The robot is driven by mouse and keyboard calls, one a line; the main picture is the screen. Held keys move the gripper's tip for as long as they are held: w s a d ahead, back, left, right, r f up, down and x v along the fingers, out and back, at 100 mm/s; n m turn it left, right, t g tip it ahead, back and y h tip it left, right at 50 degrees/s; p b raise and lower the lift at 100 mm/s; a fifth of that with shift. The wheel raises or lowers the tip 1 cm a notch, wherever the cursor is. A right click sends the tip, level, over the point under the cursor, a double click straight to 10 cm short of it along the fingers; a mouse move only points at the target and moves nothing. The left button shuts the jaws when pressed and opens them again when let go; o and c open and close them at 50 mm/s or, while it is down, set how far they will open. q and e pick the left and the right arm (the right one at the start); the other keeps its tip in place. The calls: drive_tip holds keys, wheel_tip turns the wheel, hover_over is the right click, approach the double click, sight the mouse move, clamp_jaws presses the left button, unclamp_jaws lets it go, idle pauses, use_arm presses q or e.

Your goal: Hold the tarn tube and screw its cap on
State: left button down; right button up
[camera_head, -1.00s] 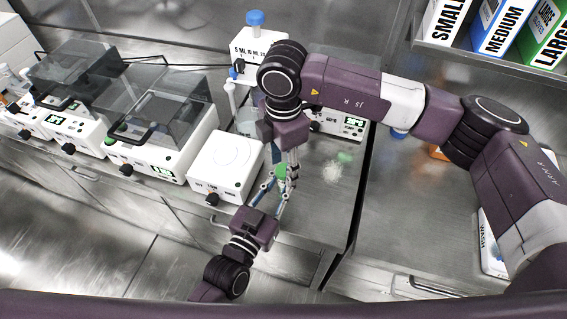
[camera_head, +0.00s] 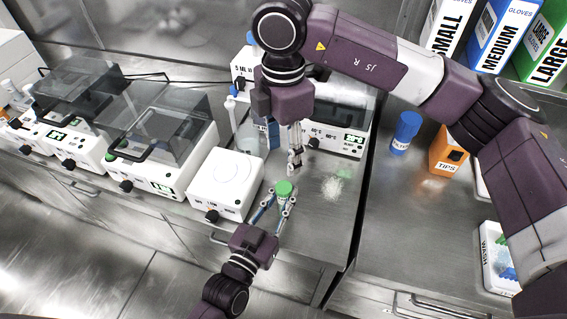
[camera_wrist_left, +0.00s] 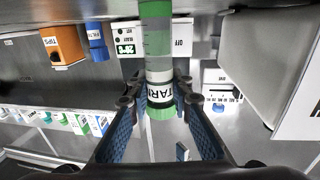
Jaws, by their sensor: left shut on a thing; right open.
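The tarn tube (camera_wrist_left: 158,50) is clear, with a white label reading TARN and green contents at its far end. The wrist view shows it upside down. Its green cap (camera_head: 284,188) sits on the tube's mouth; it also shows in the left wrist view (camera_wrist_left: 161,113). I cannot tell how tight it is. My left gripper (camera_head: 283,198) is shut on the tube, its blue-padded fingers on either side just below the cap. My right gripper (camera_head: 295,168) is open and empty, pointing down above and behind the cap, apart from it.
A white device with a round plate (camera_head: 228,178) stands left of the tube. A device with a green display (camera_head: 345,140) stands behind. A blue filter bottle (camera_head: 405,133) and an orange tips box (camera_head: 448,152) stand at right. The bench right of the tube is mostly clear.

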drive_tip(key=shift+r, duration=0.5)
use_arm(q)
drive_tip(key=c, duration=1.7)
unclamp_jaws()
drive_tip(key=shift+o, duration=0.2)
drive_tip(key=v, duration=1.2)
